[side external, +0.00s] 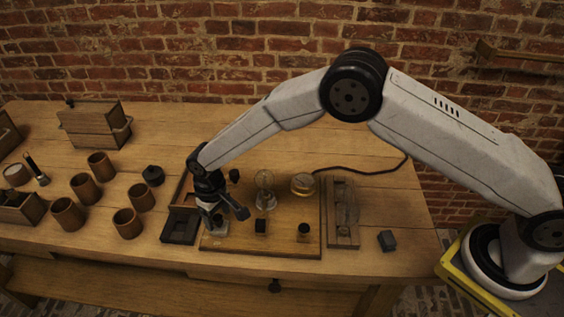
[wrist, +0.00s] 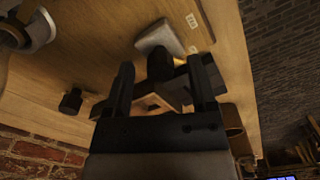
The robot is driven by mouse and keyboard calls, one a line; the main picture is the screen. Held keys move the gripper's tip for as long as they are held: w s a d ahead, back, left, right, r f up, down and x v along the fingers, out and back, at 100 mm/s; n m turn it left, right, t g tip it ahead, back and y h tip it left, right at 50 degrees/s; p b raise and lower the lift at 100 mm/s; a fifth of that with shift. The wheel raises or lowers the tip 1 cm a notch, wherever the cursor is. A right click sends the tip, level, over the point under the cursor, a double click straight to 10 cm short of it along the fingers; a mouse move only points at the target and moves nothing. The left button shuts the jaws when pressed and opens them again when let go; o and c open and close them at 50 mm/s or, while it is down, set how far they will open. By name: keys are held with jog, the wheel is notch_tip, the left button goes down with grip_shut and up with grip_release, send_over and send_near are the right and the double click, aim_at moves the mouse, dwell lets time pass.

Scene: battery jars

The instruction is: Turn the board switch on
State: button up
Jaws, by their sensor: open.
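The wooden board (side external: 275,242) lies on the table and carries a glass bulb (side external: 265,192). What looks like the switch is a pale block (side external: 218,231) at the board's front left corner, partly under my gripper. In the wrist view this pale block (wrist: 158,36) has a dark lever or knob (wrist: 160,66) beside it, and two small white labels on the board. My gripper (side external: 224,214) is open and low over that corner. In the wrist view its fingertips (wrist: 164,75) stand on either side of the dark knob; contact cannot be told.
Black posts (side external: 260,226) and a round brass-coloured part (side external: 303,184) share the board. A dark tray (side external: 179,227) stands just left, and a grooved wooden rack (side external: 342,212) to the right. Several brown cups (side external: 102,166) stand farther left. A cable (side external: 360,172) runs behind the rack.

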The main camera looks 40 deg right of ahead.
aim_at(219, 217)
notch_tip(219, 217, up, 7)
jog(key=shift+r, duration=0.2)
dwell(0.4)
jog(key=shift+d+r, duration=0.2)
jog(key=shift+d, duration=0.05)
jog(key=s+d+r+m+t, duration=0.1)
jog(key=s+d+r, duration=0.3)
jog(key=s+d, duration=0.45)
jog(key=s+d+r+m+t, duration=0.15)
jog(key=s+d+r, duration=0.3)
jog(key=d, duration=0.75)
jog(key=s+d+f+m, duration=0.1)
jog(key=s+d, duration=0.3)
jog(key=s, duration=0.5)
jog(key=shift+d, duration=0.4)
jog(key=shift+o, duration=0.4)
jog(key=shift+w, duration=0.1)
